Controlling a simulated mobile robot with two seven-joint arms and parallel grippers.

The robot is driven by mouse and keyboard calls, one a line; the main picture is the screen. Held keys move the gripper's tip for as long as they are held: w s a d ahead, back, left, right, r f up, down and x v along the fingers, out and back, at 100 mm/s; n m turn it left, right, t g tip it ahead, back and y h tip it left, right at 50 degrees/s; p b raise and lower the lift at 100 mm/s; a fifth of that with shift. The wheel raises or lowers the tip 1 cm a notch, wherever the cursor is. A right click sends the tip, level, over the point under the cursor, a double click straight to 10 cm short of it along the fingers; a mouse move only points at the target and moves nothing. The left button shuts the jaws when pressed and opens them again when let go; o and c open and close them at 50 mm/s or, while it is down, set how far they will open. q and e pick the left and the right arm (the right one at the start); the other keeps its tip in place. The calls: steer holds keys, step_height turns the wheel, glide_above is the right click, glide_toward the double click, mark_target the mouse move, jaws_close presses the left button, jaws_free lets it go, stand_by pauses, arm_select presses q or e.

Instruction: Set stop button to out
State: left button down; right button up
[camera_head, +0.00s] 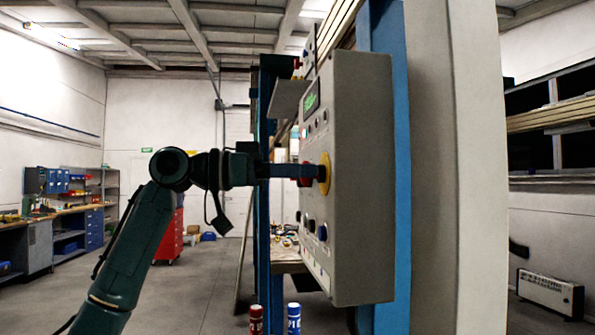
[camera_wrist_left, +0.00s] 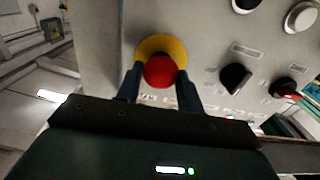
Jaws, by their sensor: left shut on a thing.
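The stop button (camera_wrist_left: 161,70) is a red round head on a yellow ring (camera_wrist_left: 152,46), set in the face of a grey control panel (camera_head: 357,180). In the head view the yellow ring (camera_head: 326,174) shows edge-on and the fingers partly hide the red head. My left gripper (camera_head: 310,172) reaches in level from the left. In the left wrist view its two dark fingers (camera_wrist_left: 160,82) stand on either side of the red head, shut on it. I cannot tell whether the button is pressed in or out. My right gripper is not in view.
The panel also carries a green display (camera_head: 312,98), a black knob (camera_wrist_left: 235,77), a red-marked knob (camera_wrist_left: 285,88) and several buttons. A blue post (camera_head: 388,150) stands behind the panel. A red can (camera_head: 256,320) and a blue can (camera_head: 294,318) stand below. Open floor lies at left.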

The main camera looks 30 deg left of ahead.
arm_select(q)
steer(key=shift+s+a, duration=0.3)
steer(key=shift+a, duration=0.15)
steer(key=c, duration=1.3)
jaws_free()
steer(key=o, duration=0.3)
steer(key=shift+s+a, duration=0.15)
steer(key=shift+o, duration=0.4)
steer(key=b+v, duration=0.2)
steer(key=v, duration=1.1)
